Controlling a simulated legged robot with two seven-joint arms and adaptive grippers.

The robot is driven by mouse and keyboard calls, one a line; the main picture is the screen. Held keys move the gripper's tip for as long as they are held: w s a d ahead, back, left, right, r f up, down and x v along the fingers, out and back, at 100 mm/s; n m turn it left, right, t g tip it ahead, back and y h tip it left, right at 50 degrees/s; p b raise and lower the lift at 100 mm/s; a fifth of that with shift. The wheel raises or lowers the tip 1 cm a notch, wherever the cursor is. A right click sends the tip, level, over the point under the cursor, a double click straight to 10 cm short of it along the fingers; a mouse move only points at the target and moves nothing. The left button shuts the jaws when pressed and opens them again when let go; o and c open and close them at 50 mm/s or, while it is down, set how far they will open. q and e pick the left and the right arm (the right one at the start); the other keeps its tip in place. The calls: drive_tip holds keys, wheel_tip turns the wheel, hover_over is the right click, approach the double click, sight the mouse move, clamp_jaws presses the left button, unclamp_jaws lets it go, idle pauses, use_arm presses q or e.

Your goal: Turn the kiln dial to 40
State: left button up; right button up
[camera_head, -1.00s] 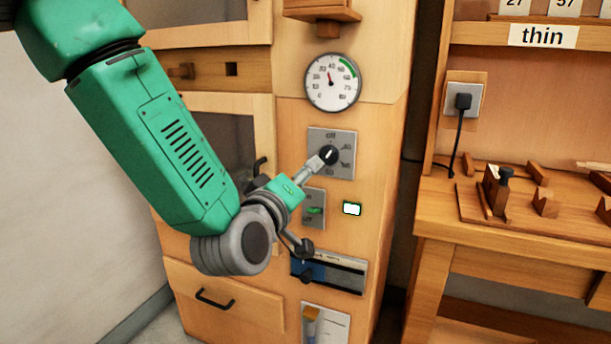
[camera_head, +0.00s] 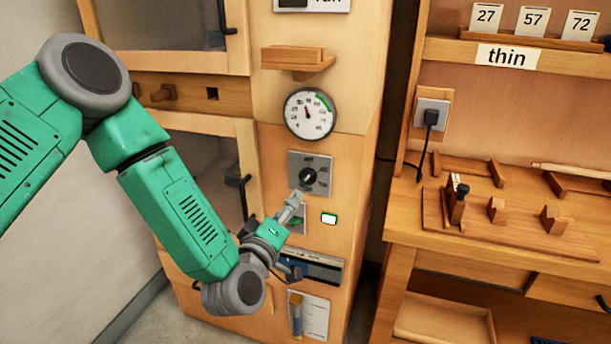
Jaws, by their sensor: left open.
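The kiln dial is a black round knob (camera_head: 307,176) on a square grey plate (camera_head: 324,161) on the front of the wooden kiln cabinet. "off" is at the top of the plate, with numbers down the right side. The knob's light mark seems to point up and right, but it is too small to read exactly. My left gripper (camera_head: 297,200) is open and empty. Its tips are just below and left of the knob, apart from it, near the plate's lower edge. My right gripper is not in view.
A round gauge (camera_head: 310,114) above the dial has its needle pointing up, slightly left. A lit indicator (camera_head: 329,219) is at lower right of the dial. My gripper partly covers a green switch. A wooden shelf (camera_head: 297,59) juts out above the gauge. A workbench (camera_head: 480,225) stands at right.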

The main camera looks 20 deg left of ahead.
sight(305, 182)
use_arm(q)
drive_tip(key=w, duration=1.1)
drive_tip(key=shift+w+d, duration=0.25)
drive_tip(key=shift+w, duration=0.15)
drive_tip(key=c, duration=1.2)
drive_tip(key=shift+o, duration=0.2)
